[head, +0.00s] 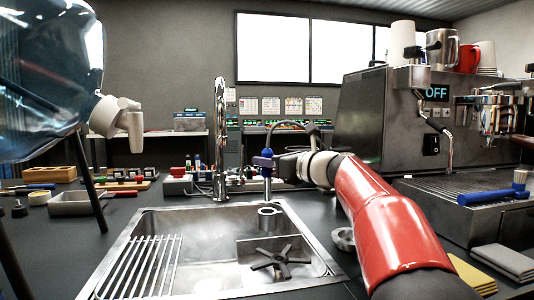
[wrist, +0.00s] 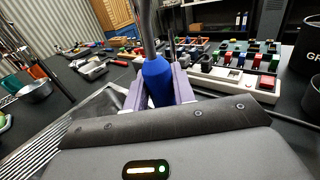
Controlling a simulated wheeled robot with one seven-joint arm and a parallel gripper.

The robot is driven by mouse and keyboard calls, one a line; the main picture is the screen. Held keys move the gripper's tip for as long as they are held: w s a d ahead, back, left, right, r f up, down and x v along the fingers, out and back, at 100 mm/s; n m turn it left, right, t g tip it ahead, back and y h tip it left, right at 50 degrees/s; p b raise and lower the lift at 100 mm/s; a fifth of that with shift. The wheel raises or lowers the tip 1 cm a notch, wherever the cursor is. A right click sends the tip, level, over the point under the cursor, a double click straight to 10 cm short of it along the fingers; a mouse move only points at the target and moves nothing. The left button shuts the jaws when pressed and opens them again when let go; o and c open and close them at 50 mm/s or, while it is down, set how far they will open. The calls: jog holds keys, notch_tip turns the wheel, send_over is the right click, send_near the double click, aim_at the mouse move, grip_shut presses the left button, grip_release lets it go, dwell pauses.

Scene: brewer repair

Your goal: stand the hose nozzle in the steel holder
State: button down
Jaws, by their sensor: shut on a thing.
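The hose nozzle (wrist: 157,80) has a blue grip and sits between the two purple fingers in the wrist view. My gripper (head: 265,161) is shut on it. In the head view the nozzle (head: 267,187) hangs roughly upright, its metal lower part pointing down. The steel holder (head: 269,217) is a short open cylinder at the back right of the sink, directly below the nozzle in the picture. The nozzle's lower end appears just above the holder's rim; I cannot tell whether it has entered. The holder is not visible in the wrist view.
The sink (head: 215,250) has a drying rack (head: 142,265) at left and a black cross-shaped part (head: 280,260). A tall faucet (head: 220,140) stands just left of the nozzle. A steel ring (head: 343,239) lies right of the sink. The espresso machine (head: 370,115) stands at right.

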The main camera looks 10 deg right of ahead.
aim_at(270, 190)
jog(key=shift+f, duration=0.7)
jog(key=shift+f+b, duration=1.8)
jog(key=shift+f, duration=0.55)
jog(key=shift+f, duration=0.6)
jog(key=c, duration=0.5)
grip_release()
jog(key=shift+f, duration=0.25)
notch_tip(270, 190, up, 2)
jog(key=shift+w+d+p, duration=0.1)
jog(key=shift+d+p, duration=0.05)
jog(key=shift+p, duration=0.6)
jog(key=shift+r+p, duration=1.1)
jog(key=shift+r, duration=1.75)
